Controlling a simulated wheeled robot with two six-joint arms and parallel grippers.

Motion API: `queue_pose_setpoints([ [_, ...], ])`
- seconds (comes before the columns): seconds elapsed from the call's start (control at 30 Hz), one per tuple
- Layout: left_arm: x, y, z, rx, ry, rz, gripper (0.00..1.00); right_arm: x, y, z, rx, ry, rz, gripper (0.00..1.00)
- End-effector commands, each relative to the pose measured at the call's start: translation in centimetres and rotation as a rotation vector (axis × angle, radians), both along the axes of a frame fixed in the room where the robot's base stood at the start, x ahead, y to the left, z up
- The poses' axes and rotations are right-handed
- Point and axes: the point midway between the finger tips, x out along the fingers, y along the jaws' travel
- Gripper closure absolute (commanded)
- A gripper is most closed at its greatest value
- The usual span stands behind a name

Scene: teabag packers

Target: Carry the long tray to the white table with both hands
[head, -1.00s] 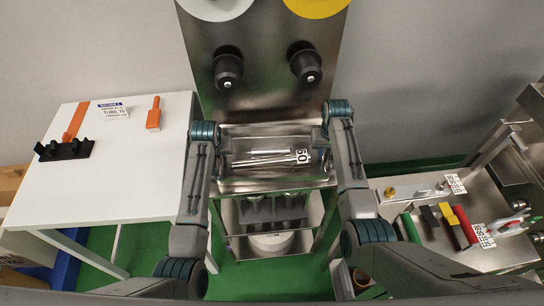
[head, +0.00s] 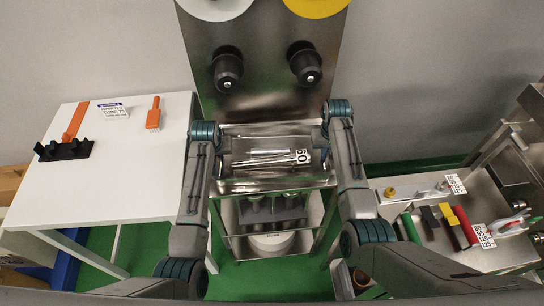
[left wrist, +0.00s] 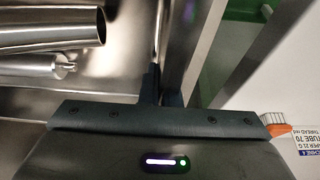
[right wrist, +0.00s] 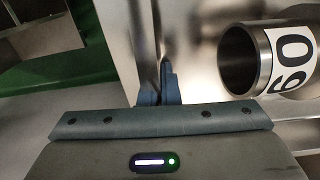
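The long tray (head: 235,183) is a shiny metal trough at the front of the steel machine in the head view. It holds metal tubes (head: 265,160), one with a "60" label that also shows in the right wrist view (right wrist: 290,60). My left gripper (left wrist: 160,88) is at the tray's left end, its fingers close together on the thin end wall. My right gripper (right wrist: 160,85) is at the right end, its fingers closed on that end wall. In the head view the fingertips are mostly hidden by my arms. The white table (head: 100,190) stands at the left.
On the white table are a black holder (head: 65,150), an orange brush (head: 153,115) and a label card (head: 113,111); its front is bare. The steel machine (head: 265,100) has two black knobs. A steel bench (head: 490,258) at the right holds coloured rolls and tools.

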Motion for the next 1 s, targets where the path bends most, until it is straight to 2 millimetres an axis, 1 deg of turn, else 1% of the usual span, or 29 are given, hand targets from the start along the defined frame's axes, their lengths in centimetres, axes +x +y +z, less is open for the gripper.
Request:
queue_pose_setpoints([
  [0.67,-0.02,0.01,-0.02,0.0,0.001,0.0,1.0,0.06,-0.03,0.07,0.0,-0.002,0.0,1.0],
  [1.0,0.07,0.01,0.84,0.0,-0.002,0.0,1.0,0.15,-0.01,0.92,0.0,-0.005,0.0,1.0],
])
